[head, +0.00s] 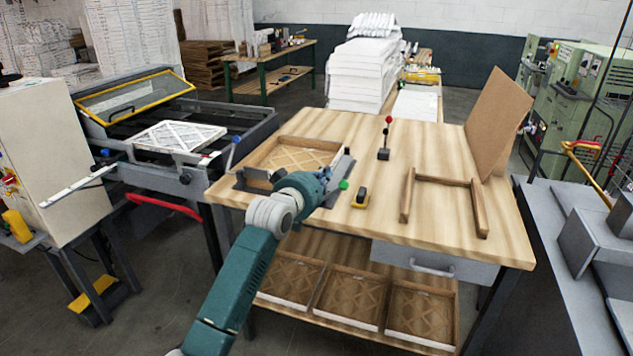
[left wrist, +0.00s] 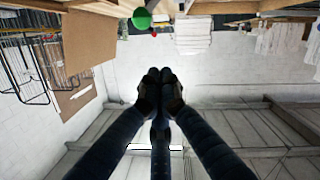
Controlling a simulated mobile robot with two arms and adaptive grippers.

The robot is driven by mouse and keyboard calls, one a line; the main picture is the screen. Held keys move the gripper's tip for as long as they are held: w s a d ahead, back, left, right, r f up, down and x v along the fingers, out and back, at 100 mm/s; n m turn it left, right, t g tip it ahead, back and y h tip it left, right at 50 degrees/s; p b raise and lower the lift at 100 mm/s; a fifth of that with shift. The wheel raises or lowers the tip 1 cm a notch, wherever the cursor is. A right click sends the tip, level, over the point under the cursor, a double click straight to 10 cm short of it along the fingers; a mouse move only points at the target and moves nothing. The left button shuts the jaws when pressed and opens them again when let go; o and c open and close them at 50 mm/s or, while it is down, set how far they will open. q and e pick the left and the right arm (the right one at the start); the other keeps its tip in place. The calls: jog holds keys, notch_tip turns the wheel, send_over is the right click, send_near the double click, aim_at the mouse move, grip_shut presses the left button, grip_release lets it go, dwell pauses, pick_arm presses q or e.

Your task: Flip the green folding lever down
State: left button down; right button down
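The green folding lever shows as a round green knob (head: 343,184) at the right edge of the dark fixture on the wooden table. The knob also shows at the top of the left wrist view (left wrist: 141,18); the lever's arm is mostly hidden. My left gripper (left wrist: 160,75) has its dark fingers pressed together with nothing seen between them. The fingertips are apart from the knob in that picture. In the head view my left wrist is over the fixture, just left of the knob, and hides the fingers. My right gripper is in neither view.
A filter in a wooden frame (head: 298,155) sits in the fixture. The table's middle is mostly clear.

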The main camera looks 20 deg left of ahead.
pick_arm(q)
jog(key=v, duration=0.4)
jog(key=shift+b, duration=0.35)
jog(key=shift+w, duration=0.1)
